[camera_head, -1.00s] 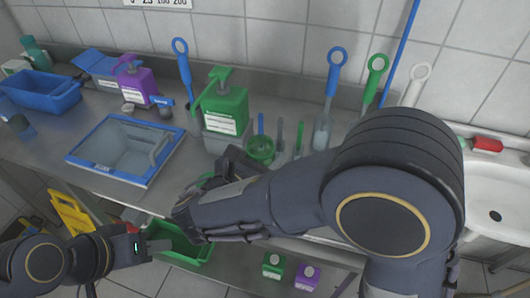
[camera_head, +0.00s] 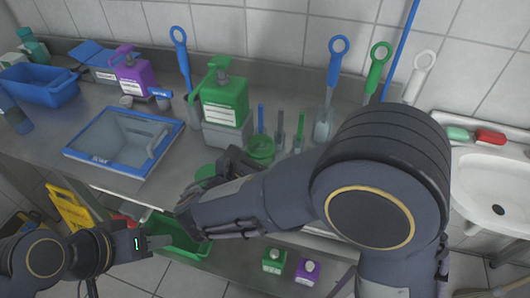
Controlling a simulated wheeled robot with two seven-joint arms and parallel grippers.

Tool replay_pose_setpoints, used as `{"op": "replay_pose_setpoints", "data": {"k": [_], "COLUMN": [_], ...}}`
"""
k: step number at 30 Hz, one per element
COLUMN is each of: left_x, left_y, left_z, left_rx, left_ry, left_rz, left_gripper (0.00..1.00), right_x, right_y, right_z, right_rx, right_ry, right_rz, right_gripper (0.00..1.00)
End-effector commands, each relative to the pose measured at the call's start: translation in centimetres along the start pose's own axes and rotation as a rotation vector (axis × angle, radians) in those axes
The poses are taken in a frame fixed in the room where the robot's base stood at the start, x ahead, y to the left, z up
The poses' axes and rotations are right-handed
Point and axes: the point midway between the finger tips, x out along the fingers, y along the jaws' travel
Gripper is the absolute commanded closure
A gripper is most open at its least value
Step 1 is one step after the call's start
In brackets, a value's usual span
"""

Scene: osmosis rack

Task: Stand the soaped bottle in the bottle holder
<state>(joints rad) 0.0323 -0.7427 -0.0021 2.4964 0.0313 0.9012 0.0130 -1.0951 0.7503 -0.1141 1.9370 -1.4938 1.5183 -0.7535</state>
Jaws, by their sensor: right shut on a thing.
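My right arm reaches across the middle, and my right gripper (camera_head: 232,166) is low over the counter's front edge, left of a green cup (camera_head: 260,150). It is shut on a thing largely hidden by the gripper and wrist. A small green piece (camera_head: 205,172) shows beside it; I cannot tell whether this is part of a held bottle. No soaped bottle can be made out clearly, and I cannot tell which item is the bottle holder. My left gripper (camera_head: 158,242) is at the lower left, in front of a green bin; its finger opening is unclear.
A green pump bottle (camera_head: 226,100) stands on a grey block behind my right gripper. A blue-rimmed basin (camera_head: 125,145) is set in the counter to the left. Brushes (camera_head: 330,95) stand along the wall. The green bin (camera_head: 178,238) is below. A white sink (camera_head: 492,185) is right.

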Motion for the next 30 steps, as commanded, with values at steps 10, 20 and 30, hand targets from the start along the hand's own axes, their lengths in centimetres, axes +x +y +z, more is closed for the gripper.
{"op": "replay_pose_setpoints", "data": {"k": [10,20,30], "left_x": [0.17,0.25,0.25], "left_y": [-0.08,-0.11,-0.12], "left_z": [0.09,0.13,0.13], "left_rx": [0.000,0.000,0.000], "left_ry": [0.000,0.000,0.000], "left_rz": [0.000,0.000,0.000], "left_gripper": [0.64,0.64,0.64], "right_x": [0.07,0.11,0.11], "right_y": [0.00,0.00,0.00], "right_z": [-0.37,-0.56,-0.56], "right_rx": [0.000,0.000,0.000], "right_ry": [0.000,0.000,0.000], "right_rz": [0.000,0.000,0.000], "right_gripper": [0.80,0.80,0.21]}}
